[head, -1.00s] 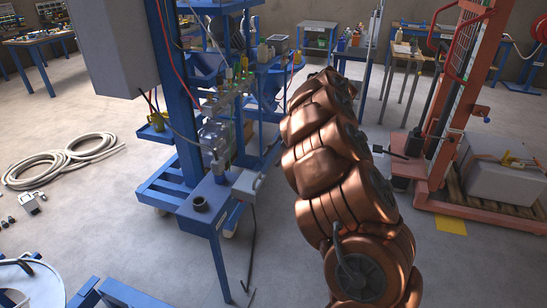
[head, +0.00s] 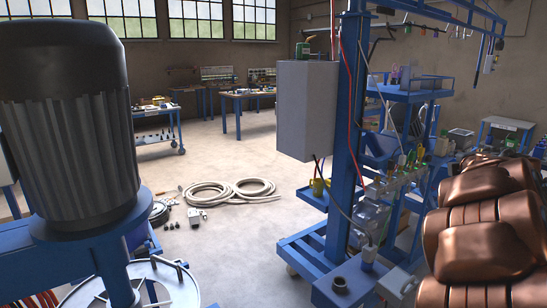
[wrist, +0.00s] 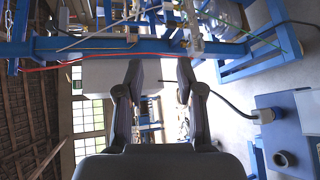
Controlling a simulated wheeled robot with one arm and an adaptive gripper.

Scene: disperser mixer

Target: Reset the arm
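My arm, copper coloured, rises along the right edge of the head view; its end is not visible there. In the wrist view my gripper (wrist: 160,66) shows two dark fingers apart, with nothing between them. It is open. The wrist view is turned on its side. Beyond the fingers is a pale grey cabinet (wrist: 108,74), which also hangs on the blue frame in the head view (head: 306,108). The disperser mixer's large dark motor (head: 65,125) stands at the left of the head view, above a round metal lid (head: 165,290).
A blue frame (head: 347,130) with hoses and fittings stands close to my arm. A blue stand with a black cup (head: 340,285) is at the front. Coiled white hose (head: 210,193) lies on the floor.

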